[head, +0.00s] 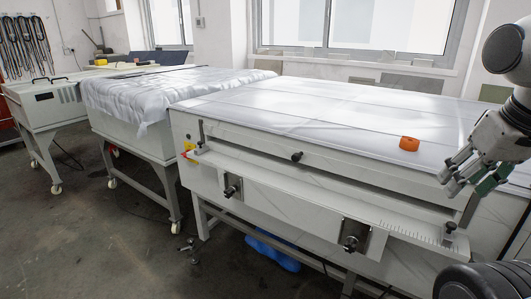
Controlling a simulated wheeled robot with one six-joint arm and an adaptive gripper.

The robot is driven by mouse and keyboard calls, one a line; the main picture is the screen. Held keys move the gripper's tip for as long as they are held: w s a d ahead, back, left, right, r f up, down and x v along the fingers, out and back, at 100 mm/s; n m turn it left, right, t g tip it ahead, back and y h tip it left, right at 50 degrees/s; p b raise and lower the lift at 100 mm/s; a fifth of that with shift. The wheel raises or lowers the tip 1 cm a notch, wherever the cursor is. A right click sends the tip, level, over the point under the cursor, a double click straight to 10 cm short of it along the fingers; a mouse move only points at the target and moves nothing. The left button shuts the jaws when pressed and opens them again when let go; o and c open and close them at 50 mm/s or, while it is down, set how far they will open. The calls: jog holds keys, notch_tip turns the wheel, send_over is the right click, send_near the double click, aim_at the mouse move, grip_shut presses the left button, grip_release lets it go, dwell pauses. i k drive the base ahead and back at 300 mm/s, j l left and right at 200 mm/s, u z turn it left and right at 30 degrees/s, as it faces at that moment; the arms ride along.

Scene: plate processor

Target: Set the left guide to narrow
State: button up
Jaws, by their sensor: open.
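The plate processor (228,158) stands in front of me with a ledge (330,205) along its near side. A small fitting with a dark knob (201,148), which looks like the left guide, stands at the ledge's left end. A similar fitting (449,229), which looks like the right guide, stands at the right end beside scale marks. Its exact setting is too small to read for the left one. My gripper (464,180) is at the right, above the machine's right end, open and empty, with its fingers pointing down-left. It is far from the left fitting.
An orange roll (409,143) lies on the machine's top. A dark knob (296,157) sits mid-front, with two lower knobs (232,188) and (352,241) on metal plates. A cloth-covered table (175,90) adjoins on the left. Floor at the front left is mostly clear.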

aim_at(201, 149)
jog(key=i+j+u, duration=0.5)
jog(key=j+u, duration=0.15)
jog(key=j, duration=0.1)
